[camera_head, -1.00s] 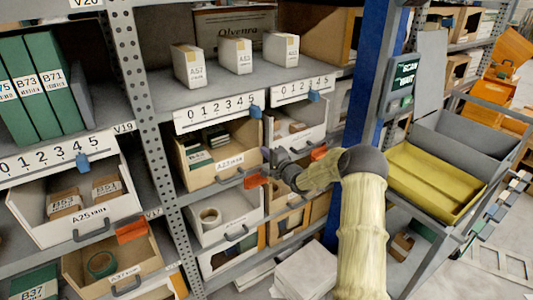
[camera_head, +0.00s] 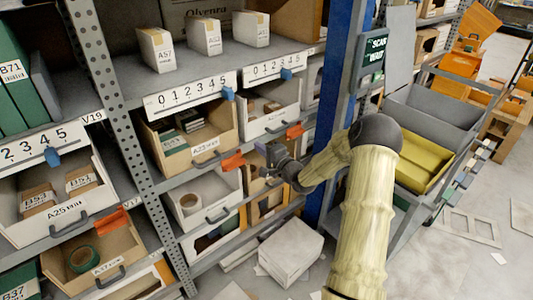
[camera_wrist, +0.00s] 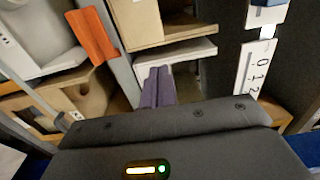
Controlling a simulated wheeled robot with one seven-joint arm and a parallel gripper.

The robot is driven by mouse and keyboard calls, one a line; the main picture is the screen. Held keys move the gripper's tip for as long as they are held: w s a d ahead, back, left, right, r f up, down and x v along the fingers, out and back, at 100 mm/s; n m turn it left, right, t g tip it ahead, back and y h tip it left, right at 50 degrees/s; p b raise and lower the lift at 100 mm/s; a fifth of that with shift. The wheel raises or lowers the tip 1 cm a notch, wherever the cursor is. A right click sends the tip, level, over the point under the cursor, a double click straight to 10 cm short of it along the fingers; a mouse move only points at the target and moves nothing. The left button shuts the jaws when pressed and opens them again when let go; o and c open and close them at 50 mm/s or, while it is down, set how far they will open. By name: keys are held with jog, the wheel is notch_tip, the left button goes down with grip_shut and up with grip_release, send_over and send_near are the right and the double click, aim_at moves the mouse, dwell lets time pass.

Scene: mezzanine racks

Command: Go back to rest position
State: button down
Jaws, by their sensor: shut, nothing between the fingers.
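My gripper (camera_head: 273,154) is in front of the rack, to the right of the open bin labelled A23 (camera_head: 205,157). It is small and partly turned away in the head view. In the wrist view its two purple-grey fingers (camera_wrist: 158,86) are together with nothing between them. My pale, sleeved arm reaches from the lower right toward the rack. I cannot tell in the head view whether the gripper touches the bins behind it.
Open bins on the rack hold boxes and tape rolls, including a white bin (camera_head: 199,197) and an upper white bin (camera_head: 272,119). A blue post (camera_head: 343,95) stands behind my arm. A yellow tray (camera_head: 421,163) is at right. A white carton (camera_head: 290,250) stands below.

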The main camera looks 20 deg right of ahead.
jog(key=s+a+n+g+h, duration=0.2)
jog(key=s+a+n+g, duration=0.25)
jog(key=s, duration=0.75)
jog(key=s+a+r+n+g+h, duration=0.1)
jog(key=s+a+n+g+h, duration=0.3)
jog(key=s, duration=0.7)
jog(key=s+a+n+g, duration=0.2)
jog(key=s+n+g, duration=0.4)
jog(key=s, duration=0.6)
jog(key=w+p+v, duration=0.3)
jog(key=p+v, duration=1)
jog(key=p, duration=0.1)
jog(key=shift+w+r, duration=0.15)
jog(key=shift+r, duration=0.45)
